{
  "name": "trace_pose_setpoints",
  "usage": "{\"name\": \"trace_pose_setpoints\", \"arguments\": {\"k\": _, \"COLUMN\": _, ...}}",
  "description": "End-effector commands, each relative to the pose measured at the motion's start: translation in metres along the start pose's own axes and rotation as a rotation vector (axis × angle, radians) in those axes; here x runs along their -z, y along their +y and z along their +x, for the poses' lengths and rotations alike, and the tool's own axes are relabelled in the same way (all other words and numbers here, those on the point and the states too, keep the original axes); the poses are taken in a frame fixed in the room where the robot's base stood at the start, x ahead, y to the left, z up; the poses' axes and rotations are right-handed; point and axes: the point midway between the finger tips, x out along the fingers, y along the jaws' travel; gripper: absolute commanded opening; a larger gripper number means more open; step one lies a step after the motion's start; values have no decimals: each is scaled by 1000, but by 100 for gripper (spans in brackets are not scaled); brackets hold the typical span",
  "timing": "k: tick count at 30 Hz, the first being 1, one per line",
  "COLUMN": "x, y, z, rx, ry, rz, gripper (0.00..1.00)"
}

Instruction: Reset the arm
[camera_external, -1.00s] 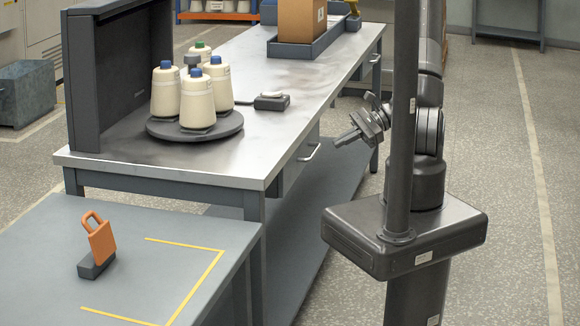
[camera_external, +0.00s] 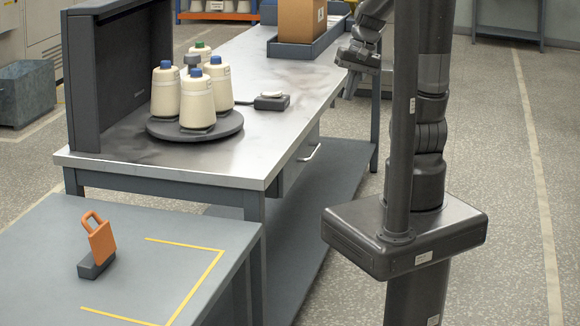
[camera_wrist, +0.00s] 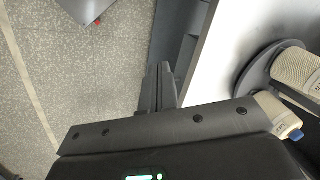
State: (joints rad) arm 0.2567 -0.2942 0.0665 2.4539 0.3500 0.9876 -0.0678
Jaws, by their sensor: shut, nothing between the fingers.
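My gripper (camera_external: 348,88) is raised by the right edge of the steel workbench (camera_external: 262,152), near its far end. It is empty. In the wrist view its two fingers (camera_wrist: 158,68) lie together, shut, pointing toward the bench side and floor. The round dark turntable (camera_external: 195,131) with several cream bobbins (camera_external: 197,100) stands on the bench, well apart from the gripper. Part of the turntable (camera_wrist: 243,82) also shows in the wrist view.
A small push-button box (camera_external: 271,102) sits beside the turntable. A cardboard box (camera_external: 299,18) stands in a tray at the bench's far end. An orange padlock (camera_external: 101,243) on a dark block stands on the front table (camera_external: 150,215). The floor on the right is clear.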

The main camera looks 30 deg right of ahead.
Motion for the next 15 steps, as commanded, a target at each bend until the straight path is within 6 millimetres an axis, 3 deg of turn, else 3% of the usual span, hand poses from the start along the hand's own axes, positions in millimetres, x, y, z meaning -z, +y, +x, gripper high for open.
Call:
{"name": "trace_pose_setpoints", "arguments": {"k": 9, "x": -24, "y": -8, "z": -61, "rx": -132, "ry": 282, "rz": -253, "gripper": 0}}
{"name": "trace_pose_setpoints", "arguments": {"k": 15, "x": -36, "y": -8, "z": -87, "rx": -174, "ry": 411, "rz": -349, "gripper": 0}}
